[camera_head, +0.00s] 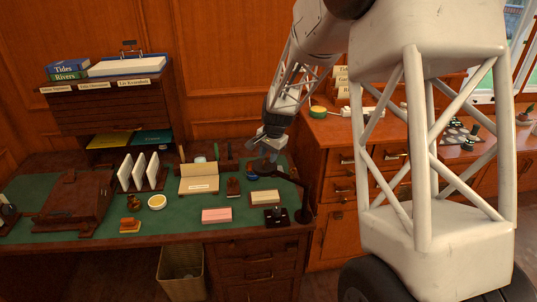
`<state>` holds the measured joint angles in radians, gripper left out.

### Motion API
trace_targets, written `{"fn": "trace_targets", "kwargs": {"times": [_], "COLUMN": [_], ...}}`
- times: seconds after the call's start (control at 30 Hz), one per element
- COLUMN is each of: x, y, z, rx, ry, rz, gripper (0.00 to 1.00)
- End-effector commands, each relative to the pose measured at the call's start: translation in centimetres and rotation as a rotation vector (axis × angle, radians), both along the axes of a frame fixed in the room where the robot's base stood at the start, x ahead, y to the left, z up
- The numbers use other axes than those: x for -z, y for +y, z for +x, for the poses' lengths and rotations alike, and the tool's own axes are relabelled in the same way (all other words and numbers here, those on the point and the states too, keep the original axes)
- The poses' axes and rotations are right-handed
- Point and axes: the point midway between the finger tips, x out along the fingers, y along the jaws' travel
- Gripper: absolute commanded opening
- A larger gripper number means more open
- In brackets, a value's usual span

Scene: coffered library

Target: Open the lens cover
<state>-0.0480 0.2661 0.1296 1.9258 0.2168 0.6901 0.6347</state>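A dark jointed desk stand (304,200) rises at the right end of the green-topped desk. Its arm (285,177) reaches left to a round head, which looks like the covered lens. The head is small and partly hidden, so I cannot tell whether its cover is open or closed. My gripper (258,146) points down over the right part of the desk, at or just above that head. I cannot tell whether it touches the head. The fingers are too small to show whether they are apart.
The desk (185,222) holds a small open box (198,184), a pink pad (216,215), a black-based item (276,215), white upright cards (139,172) and a brown case (75,202). A wooden cabinet (340,160) stands right. A wastebasket (181,275) stands below.

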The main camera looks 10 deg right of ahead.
Motion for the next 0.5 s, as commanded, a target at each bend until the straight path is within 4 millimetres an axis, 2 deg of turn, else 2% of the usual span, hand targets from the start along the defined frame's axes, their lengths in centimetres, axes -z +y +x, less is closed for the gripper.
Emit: {"fn": "trace_targets", "kwargs": {"times": [0.1, 0.33, 0.5], "x": [-0.01, -0.01, -0.01], "y": [0.0, 0.0, 0.0], "z": [0.0, 0.0, 0.0], "rx": [0.0, 0.0, 0.0], "ry": [0.0, 0.0, 0.0], "rz": [0.0, 0.0, 0.0], "gripper": [0.34, 0.0, 0.0]}}
